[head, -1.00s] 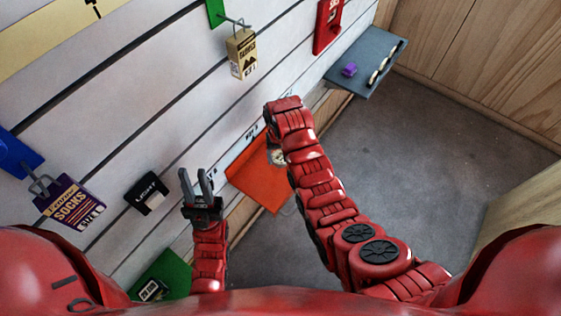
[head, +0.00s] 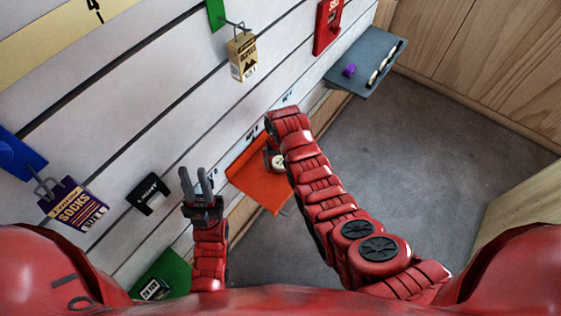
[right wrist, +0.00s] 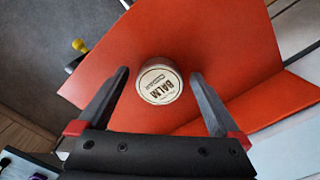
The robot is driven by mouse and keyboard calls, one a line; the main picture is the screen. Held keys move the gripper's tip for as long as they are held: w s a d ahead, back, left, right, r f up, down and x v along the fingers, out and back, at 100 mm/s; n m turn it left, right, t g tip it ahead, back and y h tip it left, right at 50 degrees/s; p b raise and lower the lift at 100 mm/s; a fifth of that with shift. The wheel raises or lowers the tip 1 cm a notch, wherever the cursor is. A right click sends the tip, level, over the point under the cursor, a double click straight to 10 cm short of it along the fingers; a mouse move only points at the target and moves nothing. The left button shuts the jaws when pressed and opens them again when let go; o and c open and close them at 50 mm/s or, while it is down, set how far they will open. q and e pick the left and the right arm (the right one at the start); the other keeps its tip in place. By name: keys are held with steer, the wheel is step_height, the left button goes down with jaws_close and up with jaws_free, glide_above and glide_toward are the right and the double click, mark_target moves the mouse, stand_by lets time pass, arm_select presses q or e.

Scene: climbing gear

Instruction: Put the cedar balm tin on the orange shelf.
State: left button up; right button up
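The cedar balm tin (right wrist: 160,84) is small and round with a pale lid reading BALM. In the right wrist view it rests on the orange shelf (right wrist: 215,35). My right gripper (right wrist: 161,72) is open, with a finger on each side of the tin and a visible gap to both. My left gripper (head: 196,172) is open and empty, in front of the slatted wall left of the shelf.
A grey-blue shelf (head: 352,47) with a purple item (head: 349,70) is farther back. A green shelf (head: 172,272) is at the lower left. A socks pack (head: 74,207) and a tan box (head: 241,55) hang on hooks. Grey floor lies open at right.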

mark_target(280, 163)
steer(key=shift+r, duration=0.25)
step_height(280, 163, up, 5)
steer(key=shift+w+f+b, duration=0.1)
steer(key=shift+b, duration=0.35)
step_height(280, 163, up, 7)
steer(key=p, duration=0.4)
steer(key=shift+p, duration=0.3)
steer(key=shift+s+f, duration=0.1)
steer(key=shift+s, duration=0.1)
